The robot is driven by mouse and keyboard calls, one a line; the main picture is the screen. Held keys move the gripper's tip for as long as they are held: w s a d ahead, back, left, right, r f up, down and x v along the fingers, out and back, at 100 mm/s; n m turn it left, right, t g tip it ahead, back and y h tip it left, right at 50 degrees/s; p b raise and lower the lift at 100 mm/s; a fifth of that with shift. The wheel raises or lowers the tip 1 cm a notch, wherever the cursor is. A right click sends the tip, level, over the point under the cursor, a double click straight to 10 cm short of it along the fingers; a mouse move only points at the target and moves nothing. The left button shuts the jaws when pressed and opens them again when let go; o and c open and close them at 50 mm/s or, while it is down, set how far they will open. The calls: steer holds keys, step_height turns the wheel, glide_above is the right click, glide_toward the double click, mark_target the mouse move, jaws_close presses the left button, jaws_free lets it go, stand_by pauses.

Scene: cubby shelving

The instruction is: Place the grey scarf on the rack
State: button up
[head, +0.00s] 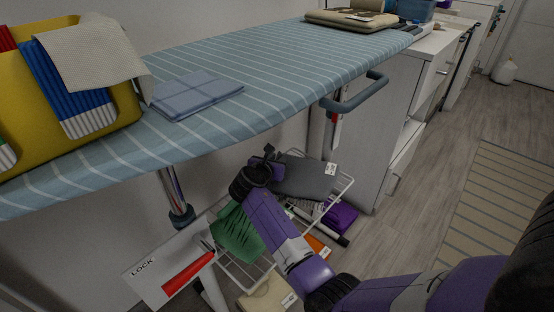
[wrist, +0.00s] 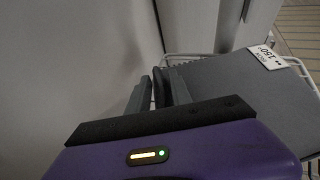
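The grey scarf (head: 305,179) is a flat, dark grey folded piece with a white tag. It lies over the upper part of the white wire rack (head: 347,184) below the ironing board, and it fills the right of the wrist view (wrist: 236,92). My gripper (head: 270,153) is at the scarf's left edge, close to the wall. In the wrist view its fingers (wrist: 160,88) stand close together with a dark strip between them. I cannot tell whether that strip is part of the scarf, nor whether scarf and rack touch.
The striped ironing board (head: 260,65) overhangs the rack, with a blue folded cloth (head: 198,93) and a yellow bin (head: 75,115) on it. A green cloth (head: 237,236) and purple cloth (head: 340,216) are at the rack. A white cabinet (head: 375,130) stands right; floor beyond is open.

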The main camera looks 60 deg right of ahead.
steer(key=shift+o, duration=0.5)
steer(key=shift+r, duration=0.25)
steer(key=p+v, duration=0.3)
steer(key=v, duration=0.3)
steer(key=shift+a+p, duration=0.1)
steer(key=shift+p, duration=0.25)
steer(key=shift+s+a+r, duration=0.1)
steer(key=shift+s+a, duration=0.05)
steer(key=shift+a, duration=0.4)
